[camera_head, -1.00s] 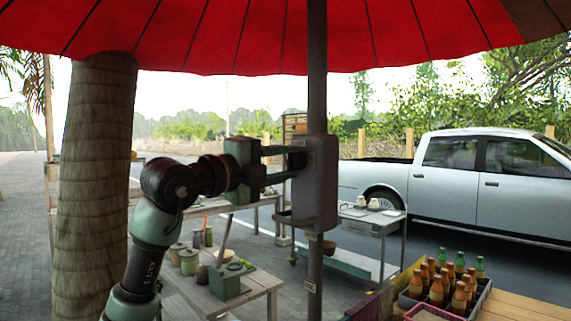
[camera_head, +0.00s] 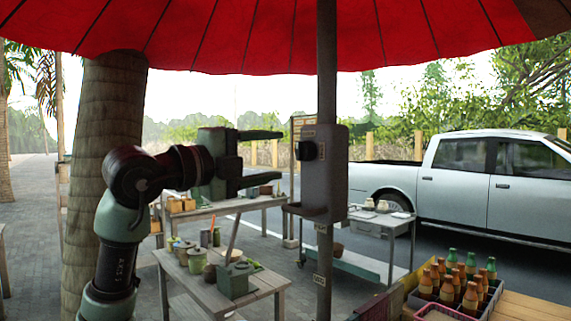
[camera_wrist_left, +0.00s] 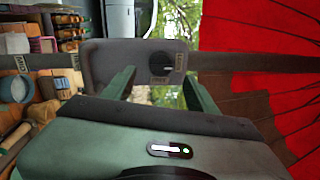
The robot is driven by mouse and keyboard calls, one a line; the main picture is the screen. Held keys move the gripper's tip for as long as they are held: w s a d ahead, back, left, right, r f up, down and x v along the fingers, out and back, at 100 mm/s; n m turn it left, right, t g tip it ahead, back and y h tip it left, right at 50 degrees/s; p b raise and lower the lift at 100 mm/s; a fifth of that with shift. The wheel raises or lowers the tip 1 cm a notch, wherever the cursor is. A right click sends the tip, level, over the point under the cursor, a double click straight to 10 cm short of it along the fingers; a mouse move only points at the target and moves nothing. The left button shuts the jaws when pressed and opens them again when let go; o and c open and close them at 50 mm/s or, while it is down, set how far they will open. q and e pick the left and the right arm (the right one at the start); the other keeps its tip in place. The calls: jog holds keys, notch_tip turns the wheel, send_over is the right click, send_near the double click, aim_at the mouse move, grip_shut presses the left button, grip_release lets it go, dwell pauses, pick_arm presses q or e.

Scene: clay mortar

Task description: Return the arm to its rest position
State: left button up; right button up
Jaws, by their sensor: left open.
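My left gripper (camera_head: 262,158) is open and empty, raised in the air with its two fingers pointing right. It is just left of the grey box (camera_head: 322,180) on the dark pole and looks apart from it. The left wrist view shows its two green fingers (camera_wrist_left: 157,88) spread, with the same grey box and its round dark knob (camera_wrist_left: 161,64) beyond them. My left arm comes up from the lower left, in front of the palm trunk. My right gripper does not show.
The dark pole (camera_head: 326,95) holds up a red umbrella (camera_head: 250,40). A low wooden table (camera_head: 262,283) bears jars and a green block-like holder (camera_head: 234,282). A crate of bottles (camera_head: 458,300) stands at lower right. A palm trunk (camera_head: 100,120) stands behind the arm. A pickup truck (camera_head: 455,185) is parked behind.

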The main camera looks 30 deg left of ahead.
pick_arm(q)
jog(key=shift+s+a, duration=0.2)
jog(key=shift+s, duration=0.4)
